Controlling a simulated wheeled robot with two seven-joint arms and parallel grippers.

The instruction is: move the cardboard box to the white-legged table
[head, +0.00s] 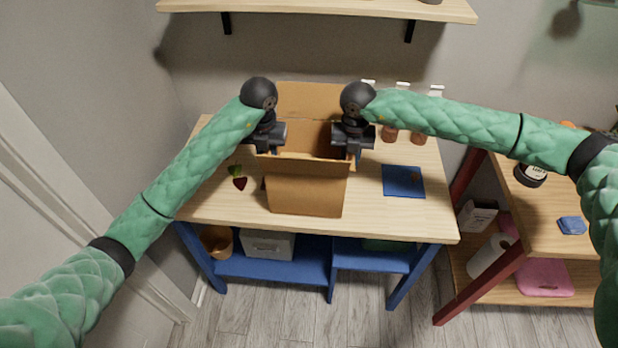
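The open cardboard box (306,190) stands upright on the blue-legged wooden table (390,220), with its back flap raised. My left gripper (266,150) is at the upper left rim of the box. My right gripper (352,152) is at its upper right rim. Both point down and overlap the rim in this view. The fingertips are small and dark, so I cannot tell whether they are closed on the cardboard. The inside of the box is mostly hidden. No white-legged table is in view.
A blue square (403,181) and small brown pots (390,134) are right of the box. A dark red, green-topped item (239,183) is on its left. A red-legged table (550,205) stands at the right. A shelf (320,10) hangs above.

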